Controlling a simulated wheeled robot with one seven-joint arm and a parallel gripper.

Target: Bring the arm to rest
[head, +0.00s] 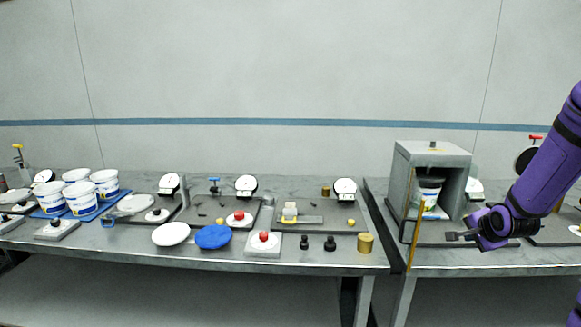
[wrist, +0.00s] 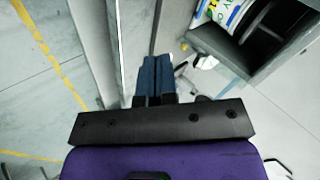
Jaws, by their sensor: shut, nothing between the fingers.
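My purple arm reaches in from the right edge of the head view. My gripper (head: 452,236) is at its lower left end, in front of the grey box on the right-hand table. The gripper is shut and empty. In the wrist view its fingers (wrist: 155,78) lie together, pointing up the picture. The open-fronted grey box (head: 400,160) holds a white labelled tub (head: 430,194). In the wrist view the tub (wrist: 218,14) shows at the top right, apart from the fingers.
The left table holds white tubs on a blue tray (head: 88,213), a white plate (head: 171,234), a blue disc (head: 213,237), a red button (head: 263,237) and a brass cylinder (head: 365,243). A yellowish upright bar (head: 415,235) stands left of my gripper. The wall behind is bare.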

